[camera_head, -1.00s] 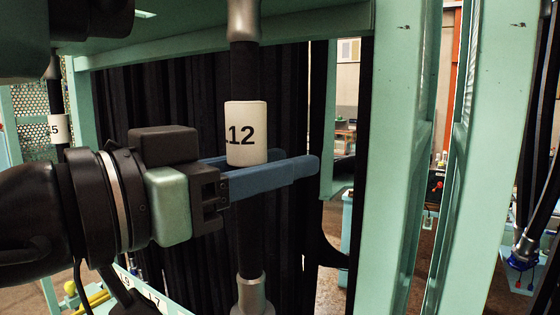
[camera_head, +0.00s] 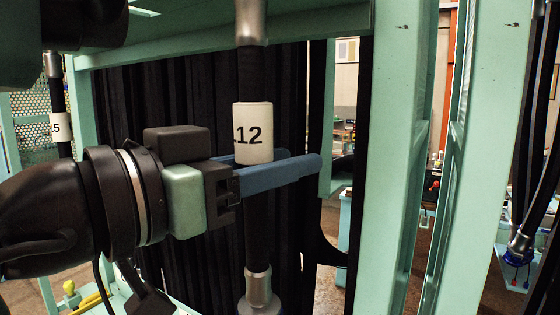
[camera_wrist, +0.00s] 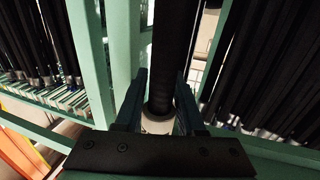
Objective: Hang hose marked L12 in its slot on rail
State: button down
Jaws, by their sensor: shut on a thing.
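The hose marked L12 is a black hose (camera_head: 256,215) with a white label (camera_head: 253,133); "12" reads clearly and the L is partly cut off at the label's edge. It hangs upright with metal fittings above and below. My gripper (camera_head: 285,168) has blue fingers shut around the hose at the label's lower edge. In the wrist view the hose (camera_wrist: 172,50) runs between the two fingers (camera_wrist: 160,98). A green rail (camera_wrist: 70,100) with white tags and hanging hoses shows at the left there. The slot for L12 cannot be made out.
Green uprights (camera_head: 395,160) stand to the right of the held hose. A green beam (camera_head: 200,42) crosses above, with dark hoses (camera_head: 190,100) behind. Another labelled hose (camera_head: 60,125) hangs at the far left. More hoses (camera_wrist: 275,65) hang at right in the wrist view.

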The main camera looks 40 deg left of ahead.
jog(key=shift+c, duration=2.2)
grip_release()
jog(key=s, duration=1.3)
jog(key=shift+a, duration=0.15)
